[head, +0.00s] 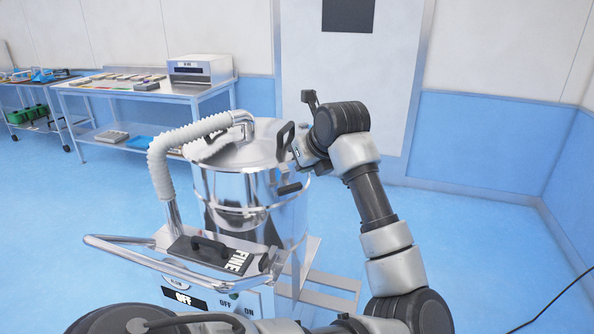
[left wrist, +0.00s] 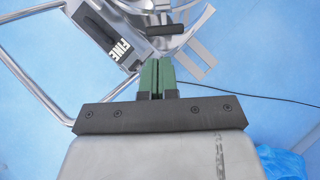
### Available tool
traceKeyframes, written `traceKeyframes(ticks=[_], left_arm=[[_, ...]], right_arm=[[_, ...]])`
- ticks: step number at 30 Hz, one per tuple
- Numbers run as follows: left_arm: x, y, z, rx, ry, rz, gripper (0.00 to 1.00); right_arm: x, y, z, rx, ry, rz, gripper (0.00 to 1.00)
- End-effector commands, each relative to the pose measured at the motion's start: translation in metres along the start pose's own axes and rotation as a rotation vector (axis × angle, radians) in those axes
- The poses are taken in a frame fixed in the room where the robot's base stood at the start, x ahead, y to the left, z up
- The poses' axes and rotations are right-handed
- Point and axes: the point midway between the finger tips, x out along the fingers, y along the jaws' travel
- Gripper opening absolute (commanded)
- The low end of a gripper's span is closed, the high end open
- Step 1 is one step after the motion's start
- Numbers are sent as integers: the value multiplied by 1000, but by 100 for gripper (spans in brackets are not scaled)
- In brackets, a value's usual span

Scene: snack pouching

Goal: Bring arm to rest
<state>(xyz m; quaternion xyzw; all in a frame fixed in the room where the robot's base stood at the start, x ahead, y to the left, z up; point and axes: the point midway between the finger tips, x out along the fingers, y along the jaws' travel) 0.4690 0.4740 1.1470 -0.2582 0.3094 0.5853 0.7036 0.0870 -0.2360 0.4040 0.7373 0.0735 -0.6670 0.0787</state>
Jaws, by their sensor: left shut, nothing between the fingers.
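My left gripper (left wrist: 157,78) shows in the left wrist view with its green fingers together and nothing between them.
The machine has a bent grey hose (head: 160,170), a tubular rail (head: 110,243) and a black FINE label (head: 238,261). A steel table (head: 125,93) with small items and a boxy device (head: 200,69) stands back left. A cable (head: 555,300) lies at right.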

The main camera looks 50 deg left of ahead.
Motion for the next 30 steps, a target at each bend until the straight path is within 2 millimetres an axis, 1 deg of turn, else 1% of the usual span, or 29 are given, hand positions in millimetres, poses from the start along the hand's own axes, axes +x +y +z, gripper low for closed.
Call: traceKeyframes(ticks=[3, 6, 23, 26, 29, 30], left_arm=[[-8, 0, -1, -1, 0, -1, 0], [-10, 0, -1, 0, 0, 0, 0], [-9, 0, -1, 6, -7, 7, 0], [0, -3, 0, 78, -76, 85, 0], [17, -16, 0, 278, -261, 267, 0], [24, -26, -2, 401, -370, 357, 0]], right_arm=[[2, -5, 0, 3, 0, -6, 85], [2, -6, 2, 3, -2, -8, 85], [2, -2, 6, 1, -8, -2, 85], [2, -1, 6, 0, -9, -1, 85], [2, 0, 6, 0, -9, -1, 85], [2, 0, 7, 0, -9, 0, 85]])
